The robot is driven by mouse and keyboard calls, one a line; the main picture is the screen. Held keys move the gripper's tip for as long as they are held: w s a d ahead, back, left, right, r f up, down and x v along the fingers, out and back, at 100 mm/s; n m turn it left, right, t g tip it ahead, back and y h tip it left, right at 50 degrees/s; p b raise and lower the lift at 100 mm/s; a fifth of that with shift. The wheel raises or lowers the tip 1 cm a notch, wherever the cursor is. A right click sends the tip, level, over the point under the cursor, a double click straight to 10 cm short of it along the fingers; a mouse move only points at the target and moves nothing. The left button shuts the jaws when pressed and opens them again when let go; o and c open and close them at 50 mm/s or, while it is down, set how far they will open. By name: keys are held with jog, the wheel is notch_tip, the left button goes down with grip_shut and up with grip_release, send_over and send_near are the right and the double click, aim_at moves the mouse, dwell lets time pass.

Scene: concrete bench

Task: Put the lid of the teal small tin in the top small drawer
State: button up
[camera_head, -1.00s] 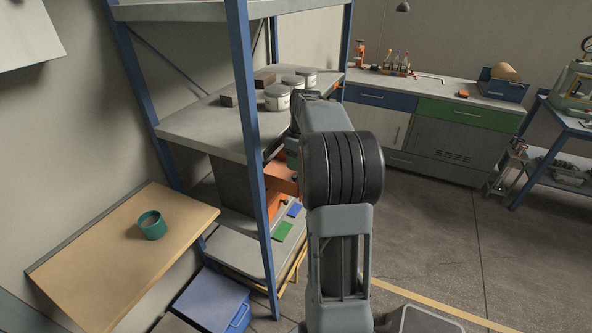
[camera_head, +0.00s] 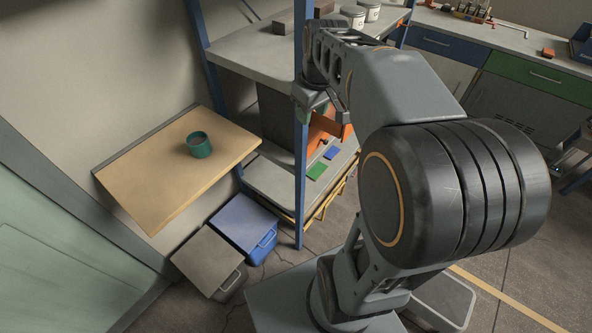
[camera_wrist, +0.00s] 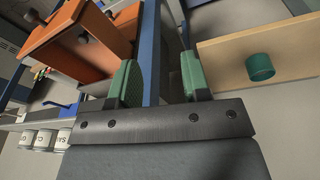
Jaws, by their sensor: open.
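The teal small tin (camera_head: 199,145) stands upright on the wooden tabletop by the wall. It looks open, with a dark inside. It also shows in the wrist view (camera_wrist: 260,67), on the pale wooden top to the right. I cannot make out its lid in either view. My gripper (camera_wrist: 158,78) is open, and its green-padded fingers are apart with nothing between them. In the head view it is by the blue shelf post, away from the tin. Orange drawer units (camera_wrist: 75,35) with dark knobs are at the wrist view's upper left; I cannot tell which is the top small drawer.
The blue shelf post (camera_head: 301,170) stands close to my gripper. White labelled jars (camera_wrist: 45,139) are on the grey shelf. A blue box (camera_head: 243,222) and a grey box (camera_head: 207,262) stand on the floor below the wooden tabletop (camera_head: 150,190), which is largely clear.

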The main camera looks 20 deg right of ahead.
jog(key=s+a+f+m+t, duration=0.1)
jog(key=s+a+f+m, duration=0.1)
jog(key=s+a+f, duration=0.5)
jog(key=s+a, duration=0.2)
jog(key=s, duration=0.1)
jog(key=shift+s+a+f+m, duration=0.15)
jog(key=shift+s+a+m, duration=0.05)
jog(key=shift+s+m, duration=0.2)
jog(key=shift+r+p, duration=0.3)
jog(key=shift+r, duration=0.1)
jog(key=shift+c, duration=0.3)
